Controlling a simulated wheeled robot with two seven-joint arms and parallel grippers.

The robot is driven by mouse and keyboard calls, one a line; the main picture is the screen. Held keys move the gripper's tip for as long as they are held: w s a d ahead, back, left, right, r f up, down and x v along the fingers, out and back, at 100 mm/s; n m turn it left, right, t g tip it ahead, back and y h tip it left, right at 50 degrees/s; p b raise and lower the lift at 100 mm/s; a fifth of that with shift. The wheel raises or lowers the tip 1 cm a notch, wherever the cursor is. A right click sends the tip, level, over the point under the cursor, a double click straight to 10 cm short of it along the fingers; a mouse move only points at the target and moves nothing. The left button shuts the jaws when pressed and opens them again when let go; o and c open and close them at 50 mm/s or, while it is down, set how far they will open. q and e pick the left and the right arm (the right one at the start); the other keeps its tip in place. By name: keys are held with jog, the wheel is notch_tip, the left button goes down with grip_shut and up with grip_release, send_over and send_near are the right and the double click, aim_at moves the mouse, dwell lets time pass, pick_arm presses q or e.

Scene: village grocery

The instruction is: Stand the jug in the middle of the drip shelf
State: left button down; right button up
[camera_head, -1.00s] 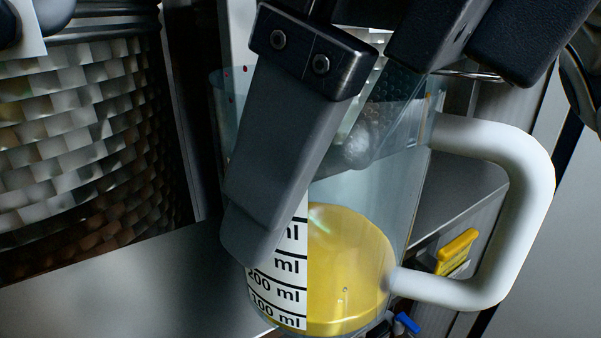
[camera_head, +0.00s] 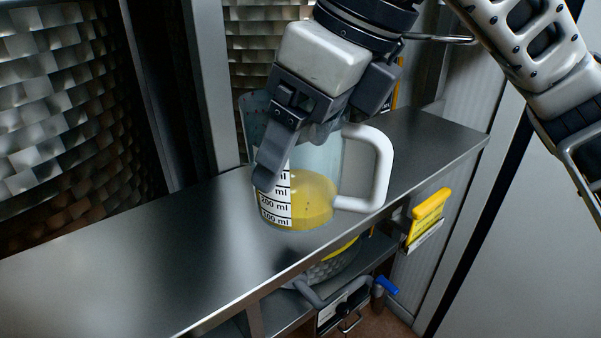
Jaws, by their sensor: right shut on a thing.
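The jug (camera_head: 311,201) is clear, with a white handle, a white scale marked in ml and yellow liquid in its lower part. It is close to upright. My right gripper (camera_head: 290,148) comes down from above and is shut on the jug's wall; one dark finger lies over the near side, the other is largely hidden. The drip shelf (camera_head: 190,243) is a long grey metal ledge. The jug's base appears over it, near its front edge; I cannot tell whether it touches. My left gripper is not in view.
Textured metal drums (camera_head: 55,110) stand behind the shelf at the left. The shelf's left part is clear. A pale panel (camera_head: 530,230) stands at the right.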

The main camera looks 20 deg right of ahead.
aim_at(304, 169)
jog(key=f+b, duration=0.1)
jog(key=f, duration=0.2)
jog(key=w+f+b, duration=0.1)
jog(key=shift+w+d+f+b, duration=0.1)
jog(key=shift+d+f+b, duration=0.15)
jog(key=shift+d+b, duration=0.1)
jog(key=shift+a+f, duration=0.1)
jog(key=shift+f, duration=0.1)
jog(key=o, duration=1.1)
jog(key=shift+c, duration=0.2)
jog(key=shift+r, duration=0.4)
jog(key=v, duration=1.1)
jog(key=shift+r, duration=0.25)
